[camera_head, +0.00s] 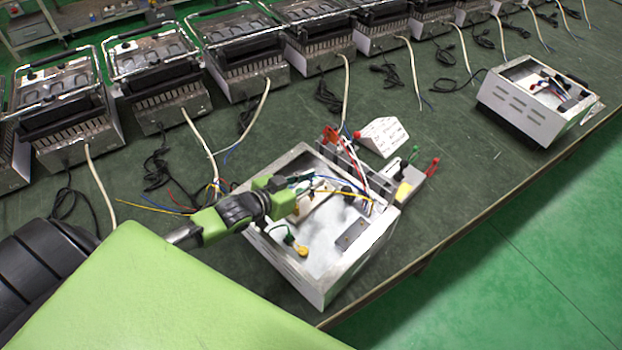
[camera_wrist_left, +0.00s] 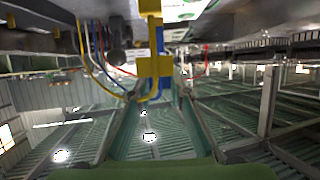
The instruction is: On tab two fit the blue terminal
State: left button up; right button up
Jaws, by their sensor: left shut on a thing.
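My left gripper (camera_head: 303,180) reaches from the left over the open metal housing (camera_head: 310,282). Its fingers are shut at the end of a blue wire (camera_head: 328,179); the blue terminal itself is too small to make out in the head view. The tabs inside the housing are small, and I cannot tell which is tab two. My right gripper is in neither view.
Yellow, red and white wires cross the housing. Screwdrivers with red (camera_head: 433,165) and green (camera_head: 414,152) handles stand at its right side, near a white sign (camera_head: 383,136). Another open housing (camera_head: 535,100) stands at the far right; several grills line the back.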

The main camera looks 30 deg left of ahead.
pick_arm(q)
jog(key=shift+f+b, duration=0.4)
jog(key=shift+f, duration=0.25)
jog(key=shift+r, duration=0.15)
jog(key=shift+r+p, duration=0.6)
jog(key=shift+p, duration=0.25)
jog(key=shift+p, duration=0.6)
dwell(1.0)
jog(key=shift+f+b, duration=0.5)
jog(key=shift+f, duration=0.3)
jog(key=o, duration=0.8)
jog(key=shift+r, duration=0.1)
